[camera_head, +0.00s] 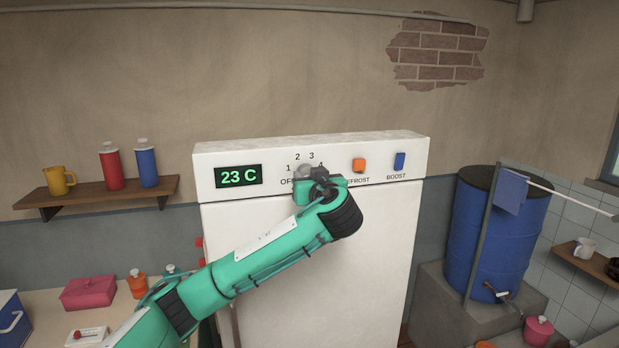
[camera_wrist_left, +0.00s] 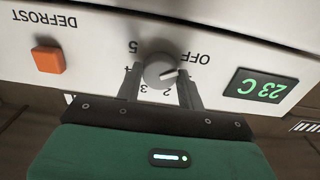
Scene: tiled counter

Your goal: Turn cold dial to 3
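The white refrigerator (camera_head: 310,240) has a control panel with a round grey cold dial, marked OFF to 5. The dial (camera_wrist_left: 159,71) shows in the left wrist view, where the picture is upside down. Its white pointer mark aims right and slightly up there, near the OFF side. My left gripper (camera_wrist_left: 160,80) has its two dark fingers apart, one on each side of the dial. I cannot tell whether they touch it. In the head view my left gripper (camera_head: 312,178) is at the panel and hides much of the dial. My right gripper is not in view.
A display (camera_head: 238,176) reads 23 C, left of the dial. An orange defrost button (camera_head: 359,165) and a blue boost switch (camera_head: 400,161) are to its right. A wall shelf (camera_head: 100,192) stands left; a blue barrel (camera_head: 490,235) stands right.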

